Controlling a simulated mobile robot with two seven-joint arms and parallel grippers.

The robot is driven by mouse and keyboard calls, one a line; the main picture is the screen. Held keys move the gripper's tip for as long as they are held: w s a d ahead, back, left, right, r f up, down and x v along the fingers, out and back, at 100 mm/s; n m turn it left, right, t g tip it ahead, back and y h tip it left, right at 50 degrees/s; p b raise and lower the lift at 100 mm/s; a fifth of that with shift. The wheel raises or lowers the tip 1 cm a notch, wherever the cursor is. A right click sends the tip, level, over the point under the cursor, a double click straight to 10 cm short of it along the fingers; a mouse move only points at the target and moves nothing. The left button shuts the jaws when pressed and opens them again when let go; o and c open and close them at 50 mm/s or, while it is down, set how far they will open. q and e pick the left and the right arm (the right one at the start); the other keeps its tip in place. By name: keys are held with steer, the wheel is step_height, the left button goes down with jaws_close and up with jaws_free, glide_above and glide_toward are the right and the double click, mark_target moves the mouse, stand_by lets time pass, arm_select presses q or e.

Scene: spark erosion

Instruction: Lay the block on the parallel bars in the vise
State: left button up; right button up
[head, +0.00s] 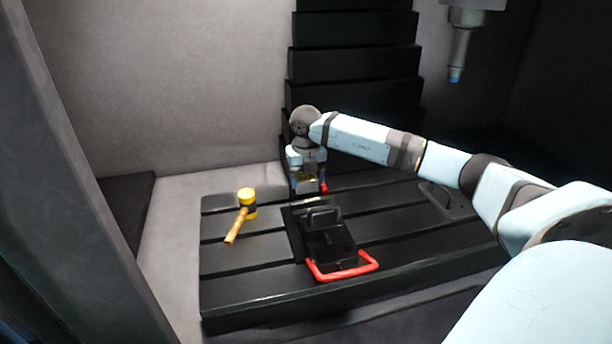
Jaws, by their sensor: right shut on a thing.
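The vise (326,238) is dark, with a red handle (343,272) at its front, and sits on the slotted black table. My right gripper (306,179) points down just behind the vise, at its far end. It is shut on a small block (307,186), of which only a bit shows below the fingers. The block appears to be above the table, apart from the vise's front part. The parallel bars cannot be made out in the dark vise. My left gripper is not in view.
A yellow-headed mallet (247,204) with a wooden handle lies on the slotted table (260,290) left of the vise. A spindle with a blue-tipped tool (459,55) hangs at the upper right. Black stepped covers (352,65) rise behind the table. The table's front left is clear.

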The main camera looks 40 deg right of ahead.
mark_target(306, 192)
steer(key=shift+f+b, duration=1.3)
steer(key=shift+f, duration=1.15)
steer(key=o, duration=1.2)
steer(key=shift+c, duration=0.2)
step_height(306, 192, up, 10)
steer(key=p, duration=0.6)
steer(key=shift+r+p, duration=0.25)
steer(key=shift+p, duration=0.05)
steer(key=shift+r, duration=0.35)
steer(key=shift+f, duration=0.1)
